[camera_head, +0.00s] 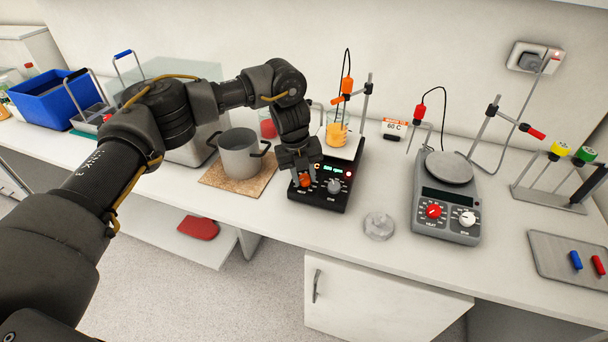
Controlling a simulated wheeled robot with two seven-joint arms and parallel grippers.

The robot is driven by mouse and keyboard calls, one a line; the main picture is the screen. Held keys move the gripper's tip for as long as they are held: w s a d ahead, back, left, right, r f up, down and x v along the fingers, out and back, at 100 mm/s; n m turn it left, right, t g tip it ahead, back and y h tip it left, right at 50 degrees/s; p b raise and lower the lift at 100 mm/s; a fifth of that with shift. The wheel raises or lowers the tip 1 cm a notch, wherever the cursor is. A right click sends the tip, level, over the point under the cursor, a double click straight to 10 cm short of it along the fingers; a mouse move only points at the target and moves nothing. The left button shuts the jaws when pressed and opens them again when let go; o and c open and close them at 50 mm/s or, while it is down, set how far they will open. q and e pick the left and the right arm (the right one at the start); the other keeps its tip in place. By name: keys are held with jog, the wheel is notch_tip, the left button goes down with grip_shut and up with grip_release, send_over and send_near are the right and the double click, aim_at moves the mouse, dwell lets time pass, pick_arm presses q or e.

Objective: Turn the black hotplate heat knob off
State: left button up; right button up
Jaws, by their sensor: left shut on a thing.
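The black hotplate (323,205) stands on the white bench with a beaker of orange liquid (337,136) on its white top plate. Its front panel carries an orange-red heat knob (304,180) on the left and a grey knob (334,187) on the right. A lit display and a red light show above the knobs. My left gripper (302,182) reaches down over the left side of the panel, its fingers shut on the heat knob. The fingers hide part of the knob, so its pointer cannot be read. My right gripper is not in view.
A grey hotplate (447,228) with a red and a white knob stands to the right. A glass dish (379,226) lies between the two hotplates. A metal pot (240,155) on a cork mat (226,180) is close on the left. The bench front edge is near.

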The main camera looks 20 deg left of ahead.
pick_arm(q)
jog(key=shift+n, duration=0.3)
jog(key=o, duration=1)
jog(key=shift+c, duration=0.2)
notch_tip(320, 180, up, 11)
jog(key=a+b, duration=0.1)
jog(key=a, duration=0.1)
jog(key=shift+s+f, duration=0.2)
jog(key=shift+s, duration=0.15)
